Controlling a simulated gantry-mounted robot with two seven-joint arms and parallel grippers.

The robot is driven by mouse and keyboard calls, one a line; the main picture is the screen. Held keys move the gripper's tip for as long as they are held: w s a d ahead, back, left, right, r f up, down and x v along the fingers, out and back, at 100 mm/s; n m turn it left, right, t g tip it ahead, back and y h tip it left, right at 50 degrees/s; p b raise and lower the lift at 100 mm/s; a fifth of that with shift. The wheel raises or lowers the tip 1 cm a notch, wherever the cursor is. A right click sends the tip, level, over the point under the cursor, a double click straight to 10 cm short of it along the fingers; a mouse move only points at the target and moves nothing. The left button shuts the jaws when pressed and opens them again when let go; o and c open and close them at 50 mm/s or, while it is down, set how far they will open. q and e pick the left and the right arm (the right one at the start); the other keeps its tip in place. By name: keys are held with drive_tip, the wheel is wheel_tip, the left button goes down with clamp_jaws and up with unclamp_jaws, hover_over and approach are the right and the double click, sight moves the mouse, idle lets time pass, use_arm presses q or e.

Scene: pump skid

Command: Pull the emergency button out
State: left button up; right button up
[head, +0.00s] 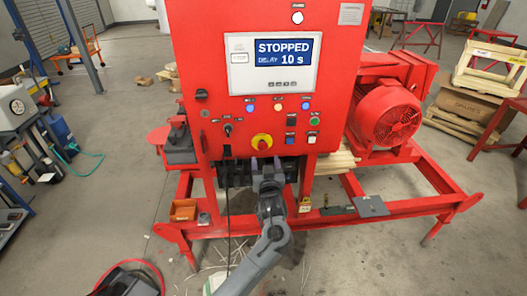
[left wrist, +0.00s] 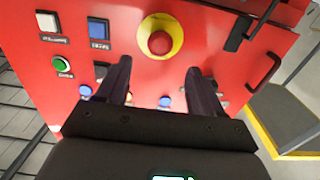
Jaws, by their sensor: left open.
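The emergency button (head: 262,142) is a red mushroom head on a yellow disc, low in the middle of the red control cabinet (head: 337,88). In the left wrist view the button (left wrist: 160,42) shows whole, above and between my fingers. My left gripper (head: 265,164) is open and empty, just below the button in the head view. In the left wrist view the two dark fingers of the gripper (left wrist: 159,76) stand apart and point toward the panel. They do not enclose the button. My right gripper is not in view.
Near the button are a blue button (head: 291,121), a green button (head: 314,121) and a black selector switch (head: 228,129). A display (head: 283,53) above reads STOPPED. A cable (head: 228,200) hangs left of my arm. A red motor (head: 385,118) stands at the right.

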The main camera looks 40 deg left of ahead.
sight(263, 147)
use_arm(q)
drive_tip(key=x, duration=0.7)
drive_tip(key=shift+w+a, duration=0.15)
drive_tip(key=shift+w, duration=0.05)
